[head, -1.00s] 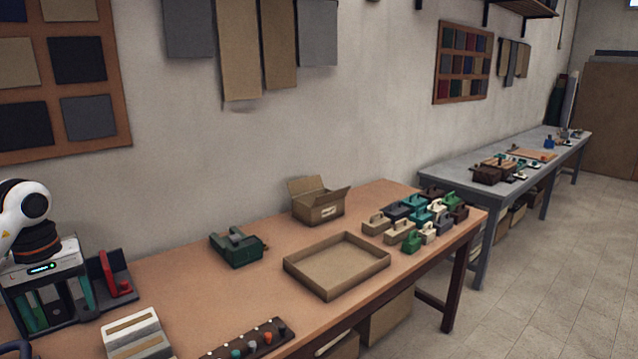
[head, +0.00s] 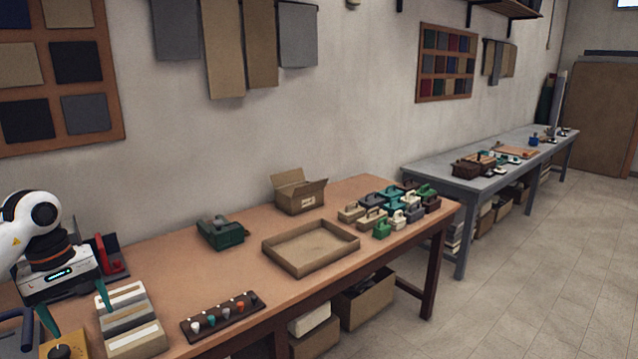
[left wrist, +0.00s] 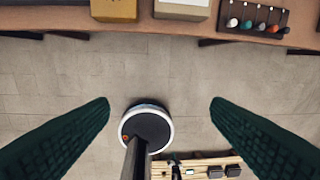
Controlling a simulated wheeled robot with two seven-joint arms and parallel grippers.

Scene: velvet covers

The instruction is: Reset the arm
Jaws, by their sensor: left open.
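My left gripper (head: 78,310) hangs at the left end of the brown table (head: 200,277) in the head view. Its two green fingers are apart with nothing between them. A yellow block with a dark knob (head: 62,351) shows near the gripper at the bottom of the head view. My right gripper does not show.
Further along are a green tool (head: 222,234), an empty tray (head: 268,255), an open carton (head: 299,196) and several small handled boxes (head: 382,230). Floor at right (head: 540,270) is clear.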

